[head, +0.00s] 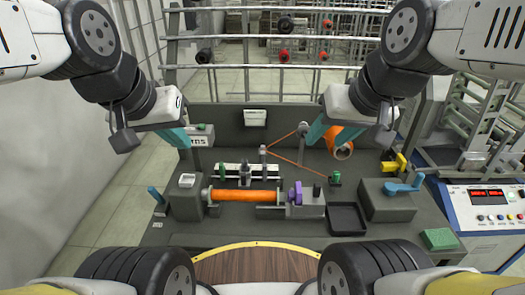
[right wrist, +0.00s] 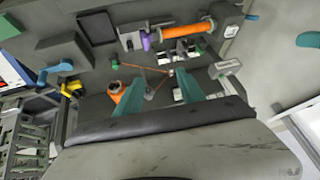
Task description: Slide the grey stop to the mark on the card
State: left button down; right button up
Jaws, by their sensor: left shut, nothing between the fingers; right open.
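A pale scale strip (head: 238,170) with dark blocks on it lies behind the orange bobbin (head: 243,195). A small grey upright piece (head: 263,156) stands at the strip; I cannot tell surely whether it is the grey stop. A pale card (head: 255,118) is on the grey back panel; its mark is too small to read. My left gripper (head: 183,138) is shut and empty, left of the strip near the lettered sign. My right gripper (head: 325,134) is open above the back right of the bench, close to the orange thread cone (head: 343,149). It also shows in the right wrist view (right wrist: 158,100).
A purple wheel (head: 297,193), black tray (head: 347,219), blue crank (head: 403,187), yellow piece (head: 395,163) and green block (head: 437,238) occupy the right side. A small pale-topped box (head: 187,181) stands left.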

dwell(0.3)
jog(key=shift+w, duration=0.15)
jog(key=c, duration=0.5)
jog(key=w+m, duration=0.1)
jog(key=w+m+g, duration=0.1)
jog(key=w, duration=0.1)
jog(key=w+m, duration=0.1)
jog(key=w, duration=0.1)
jog(key=shift+w+a+f+m+g+y, duration=0.2)
jog(key=shift+f+m+g+y, duration=0.1)
jog(key=shift+m, duration=0.1)
grip_shut()
jog(key=w+f+m+g, duration=0.2)
jog(key=w+f+m, duration=0.2)
jog(key=w+m, duration=0.3)
jog(key=m+g+y, duration=0.2)
jog(key=m, duration=0.6)
send_near(265, 173)
jog(key=d+r, duration=0.4)
jog(key=d, duration=0.3)
jog(key=w+a+f, duration=0.1)
jog(key=a+f, duration=0.7)
jog(key=f, duration=0.1)
jog(key=shift+w+f+m, duration=0.2)
jog(key=shift+f+m, duration=0.1)
jog(key=shift+f, duration=0.05)
